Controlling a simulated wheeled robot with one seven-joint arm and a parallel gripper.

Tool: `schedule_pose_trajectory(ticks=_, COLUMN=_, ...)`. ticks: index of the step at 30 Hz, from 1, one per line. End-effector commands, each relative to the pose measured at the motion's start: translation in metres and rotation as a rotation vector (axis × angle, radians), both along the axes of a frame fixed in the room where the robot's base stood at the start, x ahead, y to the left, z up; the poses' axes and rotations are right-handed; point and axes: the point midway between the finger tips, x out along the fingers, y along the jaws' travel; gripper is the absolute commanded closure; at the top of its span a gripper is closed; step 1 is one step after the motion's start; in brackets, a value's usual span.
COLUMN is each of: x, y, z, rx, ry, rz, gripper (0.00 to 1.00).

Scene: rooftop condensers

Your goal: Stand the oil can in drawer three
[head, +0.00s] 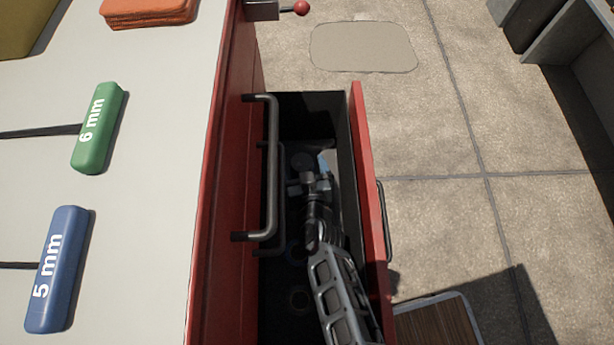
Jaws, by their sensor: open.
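The red cabinet's drawer (363,140) is pulled out, with dark inner walls; no number shows on it. My arm reaches down into it from the bottom of the head view. My gripper (308,187) is low inside the drawer, with its jaws open. Just beyond the jaws is a small grey, round-topped shape (303,162) with a pale bluish part to its right. It may be the oil can, standing in the drawer, but shadow and my gripper hide its outline. I cannot tell whether the jaws touch it.
A bar handle (270,170) on the cabinet front overhangs the drawer's left side.

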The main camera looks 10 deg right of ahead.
Motion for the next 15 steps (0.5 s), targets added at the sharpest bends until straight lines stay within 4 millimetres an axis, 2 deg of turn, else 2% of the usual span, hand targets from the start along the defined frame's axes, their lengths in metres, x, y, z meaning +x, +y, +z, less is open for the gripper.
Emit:
schedule_pose_trajectory(ticks=8, x=-0.029, y=0.003, z=0.013, rx=0.001, ry=0.001, rz=0.004, gripper=0.08)
schedule_pose_trajectory(ticks=15, x=-0.064, y=0.005, z=0.028, rx=0.001, ry=0.001, rz=0.005, gripper=0.08)
